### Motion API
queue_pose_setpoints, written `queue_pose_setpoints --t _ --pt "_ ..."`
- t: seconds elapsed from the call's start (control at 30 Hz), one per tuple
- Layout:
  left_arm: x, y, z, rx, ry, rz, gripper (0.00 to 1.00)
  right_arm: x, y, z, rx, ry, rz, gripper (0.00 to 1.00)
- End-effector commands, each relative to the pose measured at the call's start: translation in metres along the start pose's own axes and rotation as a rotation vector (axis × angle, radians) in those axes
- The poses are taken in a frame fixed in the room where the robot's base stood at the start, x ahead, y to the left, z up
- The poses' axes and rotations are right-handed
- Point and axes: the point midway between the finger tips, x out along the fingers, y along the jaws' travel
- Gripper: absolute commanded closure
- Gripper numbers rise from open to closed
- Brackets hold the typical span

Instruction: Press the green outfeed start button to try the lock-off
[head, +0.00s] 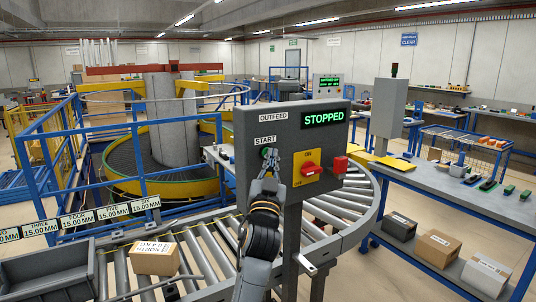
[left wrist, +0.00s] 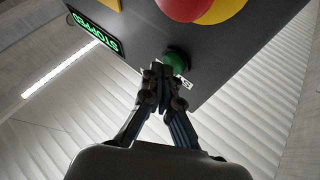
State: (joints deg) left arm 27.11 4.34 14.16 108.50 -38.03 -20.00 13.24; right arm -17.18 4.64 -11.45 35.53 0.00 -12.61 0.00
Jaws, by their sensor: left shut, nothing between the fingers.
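The grey outfeed control box (head: 318,128) stands over the roller conveyor, with a display reading STOPPED (head: 323,118). The green start button (head: 267,152) is under the START label at its left side. It also shows in the left wrist view (left wrist: 177,60). A red rotary switch (head: 310,169) sits on a yellow plate marked ON and OFF. My left gripper (head: 266,165) is shut and empty, its tips at the lower edge of the green button. In the left wrist view the fingertips (left wrist: 160,72) overlap the button's edge; I cannot tell whether they touch it. My right gripper is not in view.
A carton (head: 154,259) sits on the rollers at the left, beside a grey bin (head: 45,275). A blue workbench (head: 440,184) stands at the right. Blue railings (head: 137,165) stand behind at the left.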

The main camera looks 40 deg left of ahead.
Motion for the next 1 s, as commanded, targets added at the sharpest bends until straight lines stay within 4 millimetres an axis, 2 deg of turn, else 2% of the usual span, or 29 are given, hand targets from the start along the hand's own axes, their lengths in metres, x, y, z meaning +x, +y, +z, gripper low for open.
queue_pose_setpoints --t 0.67,1.0 --pt "0.0037 -0.0031 0.0024 0.0 0.0 -0.001 1.0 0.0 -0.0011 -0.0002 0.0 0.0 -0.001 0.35" --pt "-0.0058 0.0039 -0.0027 -0.001 0.0 0.0 1.0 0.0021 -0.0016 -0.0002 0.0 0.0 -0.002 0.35"
